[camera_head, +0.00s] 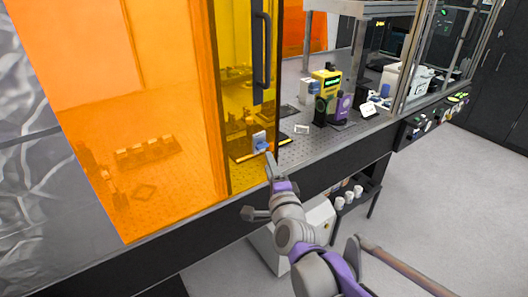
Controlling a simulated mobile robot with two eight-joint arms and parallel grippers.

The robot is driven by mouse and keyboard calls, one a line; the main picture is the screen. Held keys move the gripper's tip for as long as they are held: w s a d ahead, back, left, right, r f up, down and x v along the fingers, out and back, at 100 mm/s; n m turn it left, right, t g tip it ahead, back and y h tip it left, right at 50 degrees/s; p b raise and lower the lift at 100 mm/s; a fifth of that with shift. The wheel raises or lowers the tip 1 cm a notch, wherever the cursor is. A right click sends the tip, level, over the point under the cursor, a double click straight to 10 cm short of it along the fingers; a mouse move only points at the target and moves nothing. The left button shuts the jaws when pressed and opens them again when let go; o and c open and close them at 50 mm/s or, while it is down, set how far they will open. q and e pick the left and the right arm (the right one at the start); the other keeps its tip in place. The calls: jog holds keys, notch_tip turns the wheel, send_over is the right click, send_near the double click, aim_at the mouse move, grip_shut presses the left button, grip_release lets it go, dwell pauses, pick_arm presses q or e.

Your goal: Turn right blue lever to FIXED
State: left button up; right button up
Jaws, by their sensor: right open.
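A small blue lever (262,147) sits on a pale upright mount (258,137) near the front edge of the perforated optical table (310,147). My left gripper is not in view.
A yellow instrument (326,84) and a purple-black device (342,104) stand behind right. White cups (348,197) sit on a low shelf. Grey floor (440,200) is open at right.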

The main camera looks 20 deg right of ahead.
aim_at(263, 148)
jog(key=w, duration=0.7)
jog(key=shift+d, duration=0.15)
grip_shut()
